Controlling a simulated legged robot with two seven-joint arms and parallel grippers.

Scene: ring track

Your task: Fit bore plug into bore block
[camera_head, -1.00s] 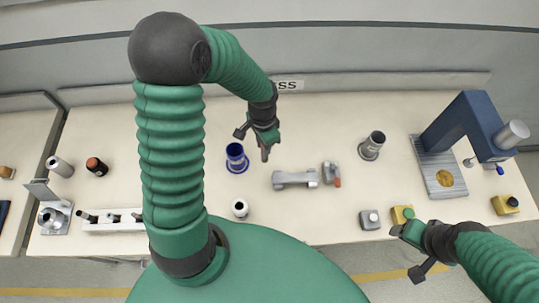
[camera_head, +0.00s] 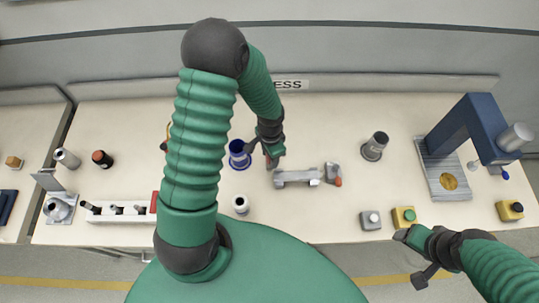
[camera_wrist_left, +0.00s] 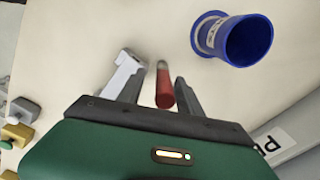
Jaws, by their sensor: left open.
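My left gripper (camera_head: 272,160) is over the middle of the bench; in the left wrist view its two fingers (camera_wrist_left: 160,90) are open. A red cylinder with a grey end (camera_wrist_left: 165,88), which looks like the bore plug, lies between the fingers, with gaps beside it. In the head view it is mostly hidden by the gripper. A silver grey piece (camera_head: 297,178), perhaps the bore block, lies just right of the gripper; it also shows beside the left finger in the wrist view (camera_wrist_left: 124,72). My right gripper (camera_head: 418,255) is at the bench's front right; its jaws are unclear.
A blue flanged cup (camera_head: 239,154) stands just left of the gripper. A grey cup (camera_head: 375,146) and a blue press (camera_head: 452,140) stand right. A white rack (camera_head: 125,218) is at front left. Button boxes (camera_head: 404,217) line the front edge.

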